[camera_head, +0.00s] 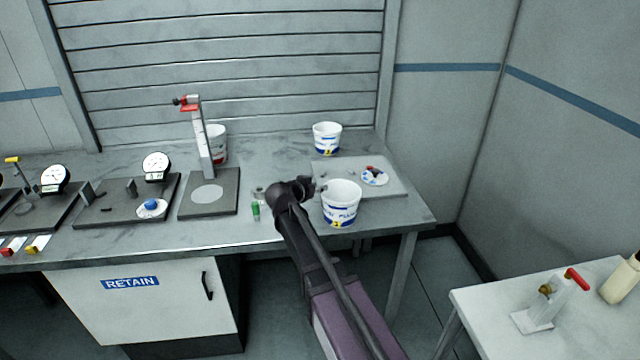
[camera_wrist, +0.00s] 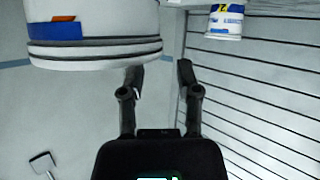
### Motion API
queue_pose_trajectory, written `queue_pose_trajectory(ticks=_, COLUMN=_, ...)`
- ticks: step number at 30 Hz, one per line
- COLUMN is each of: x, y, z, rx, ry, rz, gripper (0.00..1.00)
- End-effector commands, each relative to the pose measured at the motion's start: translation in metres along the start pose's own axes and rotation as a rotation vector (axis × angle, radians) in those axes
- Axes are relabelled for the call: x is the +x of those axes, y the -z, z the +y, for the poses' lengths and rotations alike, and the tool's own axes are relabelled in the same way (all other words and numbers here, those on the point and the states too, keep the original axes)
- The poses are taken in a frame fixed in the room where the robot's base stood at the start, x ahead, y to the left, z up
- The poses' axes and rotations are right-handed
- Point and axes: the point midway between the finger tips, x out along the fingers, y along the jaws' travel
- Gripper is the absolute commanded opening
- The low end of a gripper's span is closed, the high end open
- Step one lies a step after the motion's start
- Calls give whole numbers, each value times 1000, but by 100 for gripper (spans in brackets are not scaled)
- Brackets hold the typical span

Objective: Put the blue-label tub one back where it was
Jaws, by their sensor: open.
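A white tub with a blue and yellow label (camera_head: 341,208) stands upright near the front right edge of the workbench, in front of a pale grey plate. A second, similar tub (camera_head: 327,140) stands farther back near the slatted wall. My gripper (camera_head: 312,188) is open and empty, just left of the front tub near its rim. In the wrist view, the near tub (camera_wrist: 95,50) fills the upper left, upside down, by the fingertips (camera_wrist: 159,73). The farther tub (camera_wrist: 226,22) shows small at upper right. I cannot tell whether a finger touches the near tub.
The grey plate (camera_head: 335,170) holds a round dial-like disc (camera_head: 374,177). A stand with a red clamp (camera_head: 205,140) partly hides a red-label tub (camera_head: 219,145). A small green object (camera_head: 256,211) lies left of my gripper. Gauge fixtures (camera_head: 130,200) fill the left side.

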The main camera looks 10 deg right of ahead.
Motion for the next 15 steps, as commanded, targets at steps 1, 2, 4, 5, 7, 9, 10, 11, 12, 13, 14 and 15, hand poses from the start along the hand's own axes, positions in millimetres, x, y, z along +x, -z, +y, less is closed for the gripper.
queue_pose_trajectory(ticks=1, x=-12, y=3, z=2, rx=-1, ry=2, rz=0, gripper=43)
queue_pose_trajectory(ticks=2, x=-17, y=3, z=2, rx=-1, ry=2, rz=0, gripper=43)
queue_pose_trajectory(ticks=4, x=-29, y=3, z=2, rx=-2, ry=1, rz=1, gripper=43)
queue_pose_trajectory(ticks=5, x=-34, y=3, z=1, rx=-2, ry=2, rz=1, gripper=43)
queue_pose_trajectory(ticks=7, x=-45, y=3, z=2, rx=-1, ry=1, rz=1, gripper=43)
queue_pose_trajectory(ticks=9, x=-55, y=2, z=2, rx=-1, ry=1, rz=1, gripper=43)
queue_pose_trajectory(ticks=10, x=-58, y=2, z=1, rx=-1, ry=1, rz=1, gripper=43)
queue_pose_trajectory(ticks=11, x=-62, y=2, z=1, rx=-1, ry=1, rz=1, gripper=43)
queue_pose_trajectory(ticks=12, x=-65, y=2, z=1, rx=-1, ry=1, rz=1, gripper=43)
queue_pose_trajectory(ticks=13, x=-68, y=2, z=1, rx=-2, ry=1, rz=1, gripper=43)
queue_pose_trajectory(ticks=14, x=-70, y=2, z=1, rx=-2, ry=0, rz=1, gripper=43)
queue_pose_trajectory(ticks=15, x=-73, y=1, z=1, rx=-2, ry=0, rz=1, gripper=43)
